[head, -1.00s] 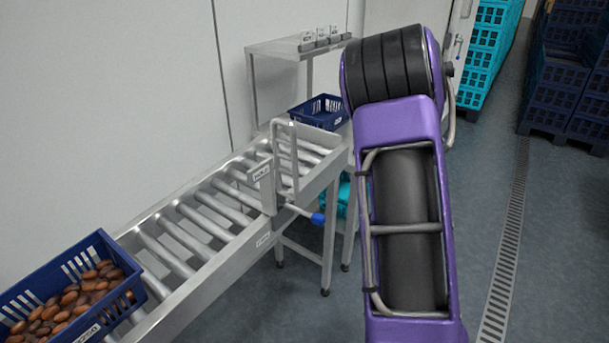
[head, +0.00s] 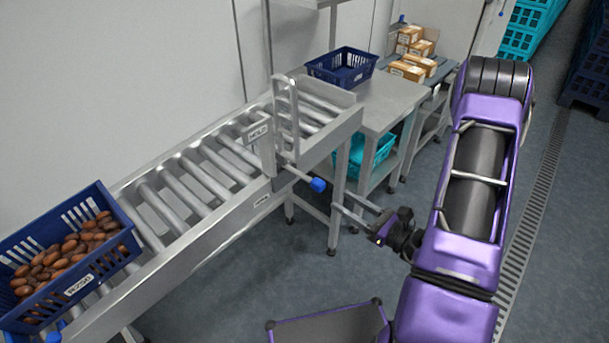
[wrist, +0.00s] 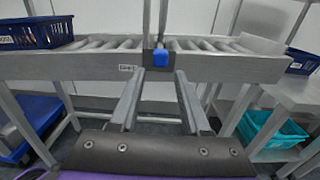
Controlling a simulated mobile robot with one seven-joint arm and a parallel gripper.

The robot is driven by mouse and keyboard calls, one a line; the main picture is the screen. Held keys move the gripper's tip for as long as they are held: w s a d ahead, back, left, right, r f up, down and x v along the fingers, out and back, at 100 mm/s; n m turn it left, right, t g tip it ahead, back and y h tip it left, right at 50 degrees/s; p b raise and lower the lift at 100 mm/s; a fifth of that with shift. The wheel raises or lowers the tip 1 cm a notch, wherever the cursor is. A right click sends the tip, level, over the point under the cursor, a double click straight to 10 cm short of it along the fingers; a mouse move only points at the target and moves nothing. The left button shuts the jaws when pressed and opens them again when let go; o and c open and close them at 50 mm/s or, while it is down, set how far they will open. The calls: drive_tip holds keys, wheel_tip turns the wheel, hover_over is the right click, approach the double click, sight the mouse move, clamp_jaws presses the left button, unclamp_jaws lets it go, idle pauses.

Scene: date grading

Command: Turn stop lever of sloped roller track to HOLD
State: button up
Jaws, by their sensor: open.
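The sloped roller track (head: 222,225) runs from front left to back right in the head view; its side rail (wrist: 60,68) crosses the wrist view. The stop lever's blue knob (head: 318,184) sticks out from the rail towards me. My gripper (head: 342,201) is open and empty, just right of the knob in the head view. In the wrist view the blue knob (wrist: 160,57) lies centred just beyond the fingertips, with no contact visible.
A blue crate of dates (head: 75,290) sits on the track's left end. Beyond is a steel table (head: 390,100) with an empty blue crate (head: 342,68); a teal crate (head: 372,160) is below. Floor before the track is clear.

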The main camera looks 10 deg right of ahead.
sight(304, 176)
drive_tip(key=x, duration=1.4)
drive_tip(key=shift+f, duration=0.1)
clamp_jaws()
idle(0.9)
